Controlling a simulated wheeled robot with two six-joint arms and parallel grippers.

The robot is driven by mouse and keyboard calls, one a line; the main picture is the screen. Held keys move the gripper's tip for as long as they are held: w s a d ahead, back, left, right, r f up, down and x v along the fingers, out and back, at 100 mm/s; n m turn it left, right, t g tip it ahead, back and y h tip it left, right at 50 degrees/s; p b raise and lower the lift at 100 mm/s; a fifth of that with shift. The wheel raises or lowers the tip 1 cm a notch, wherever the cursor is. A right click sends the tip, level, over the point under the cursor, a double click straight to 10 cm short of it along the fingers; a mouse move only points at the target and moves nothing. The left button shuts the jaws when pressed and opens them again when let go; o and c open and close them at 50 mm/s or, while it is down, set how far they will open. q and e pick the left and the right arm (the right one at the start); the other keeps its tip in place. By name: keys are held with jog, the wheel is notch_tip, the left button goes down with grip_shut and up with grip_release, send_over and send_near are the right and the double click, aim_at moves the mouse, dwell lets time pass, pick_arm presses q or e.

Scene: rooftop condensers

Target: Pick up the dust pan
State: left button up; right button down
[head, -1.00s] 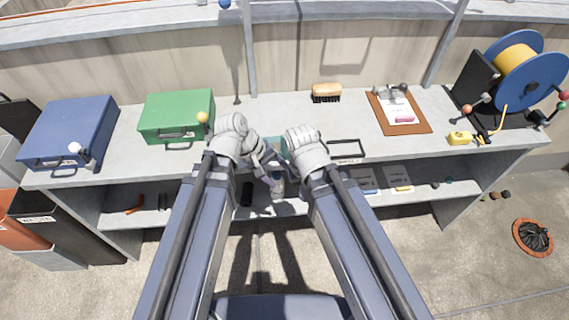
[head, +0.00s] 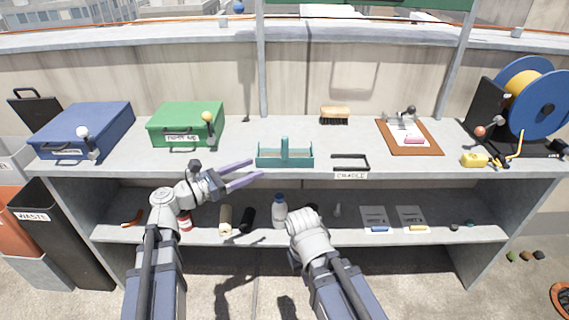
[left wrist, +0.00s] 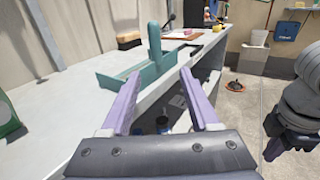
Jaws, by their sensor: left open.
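A teal, low-walled tray with an upright handle (head: 285,161) stands at the bench's front edge; it is the most pan-like thing, but I cannot be sure it is the dust pan. In the left wrist view, the teal tray (left wrist: 110,79) lies just beyond my fingers, its handle upright. My left gripper (head: 256,172) is open and empty, its lilac fingers pointing at the tray's left end, apart from it as far as I can tell. It also shows in the left wrist view (left wrist: 158,76). My right arm reaches toward the lower shelf; its fingers are hidden.
The bench (head: 235,160) carries a blue case (head: 85,128), a green first aid case (head: 187,122), a brush (head: 335,115), a clipboard (head: 397,142) and a hose reel (head: 525,95). A black handle (head: 350,161) lies above the cradle label. A bottle (head: 279,210) stands on the lower shelf.

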aim_at(285, 157)
pick_arm(q)
jog(key=x, duration=0.7)
jog(key=x, duration=0.5)
jog(key=shift+w+a, duration=0.15)
jog(key=shift+w, duration=0.2)
grip_shut()
dwell(0.4)
